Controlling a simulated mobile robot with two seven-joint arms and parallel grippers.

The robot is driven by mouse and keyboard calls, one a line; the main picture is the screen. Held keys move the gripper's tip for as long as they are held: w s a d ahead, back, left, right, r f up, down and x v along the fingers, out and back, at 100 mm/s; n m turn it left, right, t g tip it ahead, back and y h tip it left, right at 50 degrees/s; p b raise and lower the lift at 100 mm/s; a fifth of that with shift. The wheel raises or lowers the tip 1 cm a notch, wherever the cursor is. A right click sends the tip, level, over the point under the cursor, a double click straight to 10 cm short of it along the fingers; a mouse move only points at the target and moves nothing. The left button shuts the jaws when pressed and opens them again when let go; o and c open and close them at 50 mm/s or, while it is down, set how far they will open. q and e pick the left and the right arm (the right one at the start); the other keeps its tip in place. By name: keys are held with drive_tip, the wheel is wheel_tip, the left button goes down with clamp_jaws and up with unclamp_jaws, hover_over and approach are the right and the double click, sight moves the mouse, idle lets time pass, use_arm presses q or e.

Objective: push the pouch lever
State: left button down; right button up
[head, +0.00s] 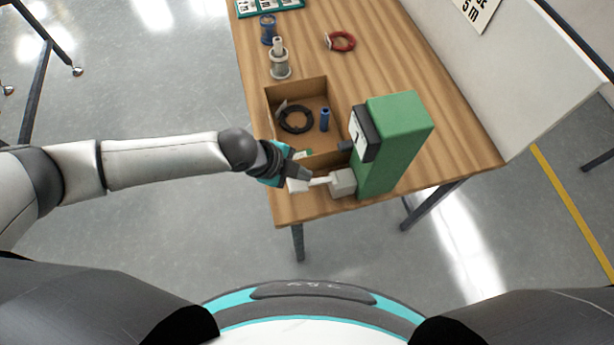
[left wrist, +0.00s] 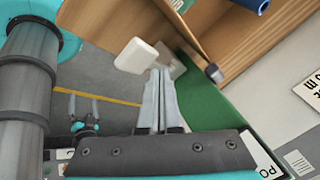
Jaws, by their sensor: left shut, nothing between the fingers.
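The green pouch machine (head: 397,145) stands upright near the table's front edge, and its side shows in the left wrist view (left wrist: 225,95). Its lever has a pale paddle (head: 298,186) on a short arm that joins a light block (head: 343,182) at the machine's foot. In the left wrist view the paddle (left wrist: 137,57) is just beyond my fingertips, a little left of them. My left gripper (head: 306,174) is shut and empty, at or just above the lever; it shows closely in the left wrist view (left wrist: 160,72). I cannot tell whether it touches the lever.
An open cardboard box (head: 325,95) beside the machine holds a black cable coil (head: 295,119) and a blue cylinder (head: 324,119). A metal spool (head: 280,65), a blue item (head: 268,30) and a red ring (head: 340,41) lie farther back. A pale partition (head: 530,70) stands at the right.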

use_arm(q)
drive_tip(key=shift+d, duration=0.15)
drive_tip(key=r+p, duration=0.3)
drive_tip(key=d+r+p, duration=0.1)
drive_tip(key=r, duration=0.1)
drive_tip(key=shift+w+d+r+p, duration=0.1)
drive_tip(key=shift+w+p, duration=0.15)
drive_tip(key=shift+p, duration=0.1)
drive_tip(key=shift+d, duration=0.1)
idle(2.2)
